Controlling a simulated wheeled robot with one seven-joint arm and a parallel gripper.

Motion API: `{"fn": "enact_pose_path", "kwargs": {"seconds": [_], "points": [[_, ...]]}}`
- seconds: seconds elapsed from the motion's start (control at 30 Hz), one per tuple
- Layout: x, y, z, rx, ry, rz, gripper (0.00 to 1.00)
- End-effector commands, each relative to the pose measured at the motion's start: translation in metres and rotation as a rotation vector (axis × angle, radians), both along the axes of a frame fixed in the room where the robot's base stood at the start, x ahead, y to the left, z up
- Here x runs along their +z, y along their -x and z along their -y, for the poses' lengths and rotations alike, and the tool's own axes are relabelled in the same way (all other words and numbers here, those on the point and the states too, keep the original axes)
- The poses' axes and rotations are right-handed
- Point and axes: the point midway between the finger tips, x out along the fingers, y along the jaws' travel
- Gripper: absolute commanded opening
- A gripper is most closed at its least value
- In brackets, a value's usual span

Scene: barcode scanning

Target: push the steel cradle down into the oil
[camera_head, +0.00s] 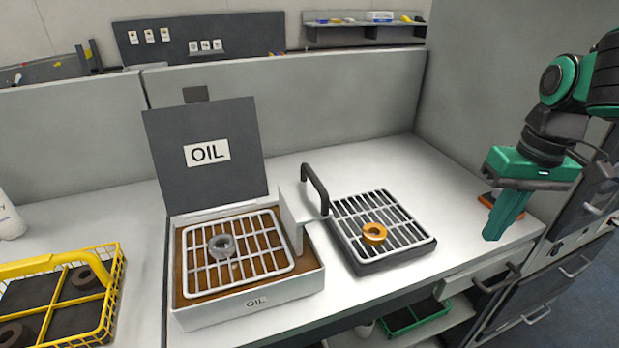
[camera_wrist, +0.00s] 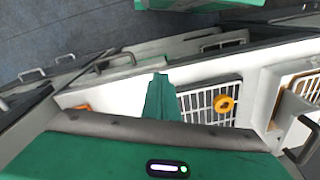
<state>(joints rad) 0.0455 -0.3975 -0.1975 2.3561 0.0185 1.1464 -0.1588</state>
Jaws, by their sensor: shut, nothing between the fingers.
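The steel cradle (camera_head: 272,255) is a pale wire grid sitting level in the top of the oil box (camera_head: 250,306), with brown oil showing between its bars. A grey metal ring (camera_head: 222,246) lies on it. A black handle (camera_head: 317,185) stands on a pale bracket at the cradle's right side. My gripper (camera_head: 500,225) is shut and empty, well to the right, over the right end of the table. In the wrist view my gripper (camera_wrist: 160,80) points over the table, and the cradle (camera_wrist: 310,88) shows partly at the right edge.
A dark tray with a slatted grate (camera_head: 405,222) bears an orange ring (camera_head: 374,232), between the oil box and my gripper. The box's dark lid (camera_head: 205,125) stands open behind. A yellow basket (camera_head: 112,262) is at left. An orange object (camera_head: 487,200) lies near my gripper.

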Motion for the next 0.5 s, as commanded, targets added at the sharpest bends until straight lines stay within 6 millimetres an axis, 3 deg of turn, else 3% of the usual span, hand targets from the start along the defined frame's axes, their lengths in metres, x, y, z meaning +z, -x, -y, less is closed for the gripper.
{"fn": "enact_pose_path", "kwargs": {"seconds": [0.03, 0.2, 0.33, 0.5], "points": [[0.015, -0.024, -0.02, 0.129, -0.006, 0.012, 0.0], [0.059, -0.078, -0.095, 0.554, -0.023, 0.044, 0.0], [0.091, -0.105, -0.162, 0.889, -0.026, 0.067, 0.0], [0.123, -0.117, -0.241, 1.27, -0.018, 0.089, 0.0]]}}
